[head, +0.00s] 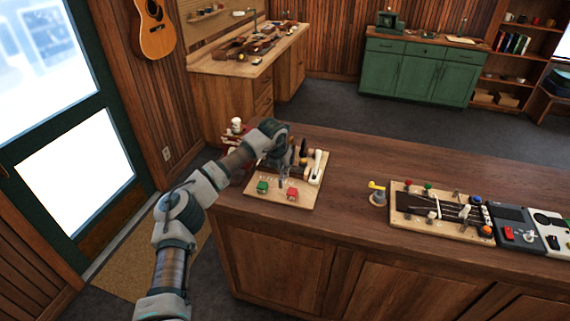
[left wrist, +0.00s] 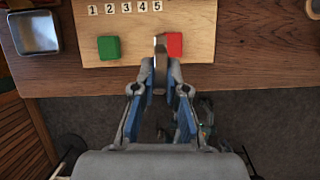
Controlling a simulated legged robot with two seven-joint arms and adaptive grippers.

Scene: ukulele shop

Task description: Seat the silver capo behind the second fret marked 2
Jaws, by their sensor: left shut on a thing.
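My left gripper (head: 283,178) is over the pale wooden board (head: 254,189) at the left end of the counter. In the left wrist view its fingers (left wrist: 160,88) are shut on a narrow silver-grey piece, which looks like the silver capo (left wrist: 160,62). The held piece is in front of the red block (left wrist: 174,45) in that view. Number tiles 1 to 5 run along the board, with the tile marked 2 (left wrist: 110,8) left of the held piece. The frets are not clear in either view. My right gripper is not in view.
A green block (left wrist: 109,47) sits on the board left of the red one. A metal tray (left wrist: 36,35) is left of the board. A stringed board with coloured knobs (head: 415,228) lies to the right on the counter.

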